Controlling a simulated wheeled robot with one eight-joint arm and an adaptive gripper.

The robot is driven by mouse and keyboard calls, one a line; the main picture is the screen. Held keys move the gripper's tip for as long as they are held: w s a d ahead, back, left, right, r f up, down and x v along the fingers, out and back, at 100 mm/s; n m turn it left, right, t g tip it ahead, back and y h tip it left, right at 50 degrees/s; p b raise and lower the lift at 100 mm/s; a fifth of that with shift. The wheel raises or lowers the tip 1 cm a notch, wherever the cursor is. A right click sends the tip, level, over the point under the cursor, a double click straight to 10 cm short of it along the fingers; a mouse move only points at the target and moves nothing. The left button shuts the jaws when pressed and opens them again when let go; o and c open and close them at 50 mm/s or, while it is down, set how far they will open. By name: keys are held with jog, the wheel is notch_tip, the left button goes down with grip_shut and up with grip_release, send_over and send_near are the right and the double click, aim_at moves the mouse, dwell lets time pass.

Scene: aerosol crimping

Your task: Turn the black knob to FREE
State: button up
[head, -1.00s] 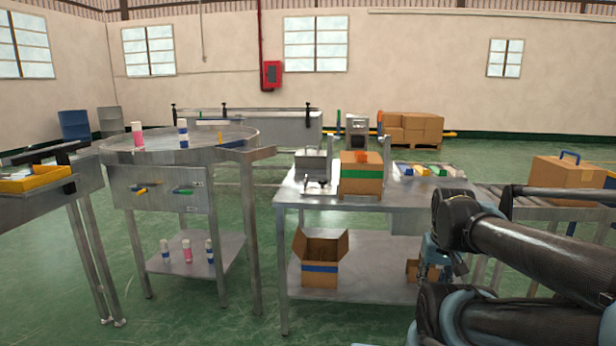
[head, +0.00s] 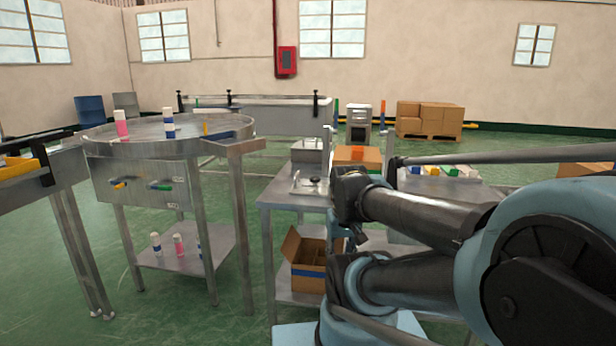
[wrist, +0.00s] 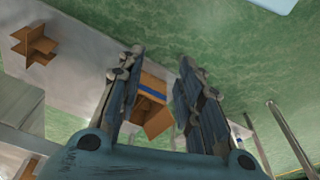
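A small dark round part (head: 314,180) sits on a low steel fixture (head: 303,187) on the near left of the middle steel table. It may be the black knob, but it is too small to be sure, and no FREE marking is legible. My gripper (wrist: 161,58) is open and empty in the wrist view, its two dark fingers apart. An open carton with a blue band (wrist: 152,93) shows beyond and between the fingers, not held. In the head view my arm reaches across the table's right part, and the gripper cannot be made out there. The knob is not recognisable in the wrist view.
The middle table (head: 277,198) bears an orange-topped carton (head: 357,155) behind my arm. An open carton (head: 305,262) stands on its lower shelf. A round steel table (head: 105,147) with pink and blue cans stands left.

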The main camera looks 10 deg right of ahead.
jog(key=shift+o, duration=0.3)
jog(key=o, duration=0.5)
jog(key=shift+s+r, duration=0.25)
notch_tip(320, 180, up, 24)
jog(key=r+m+g, duration=0.1)
jog(key=m+g, duration=0.1)
jog(key=m, duration=1.2)
send_over(316, 178)
notch_tip(316, 178, down, 17)
jog(key=shift+a, duration=0.15)
jog(key=c, duration=1.1)
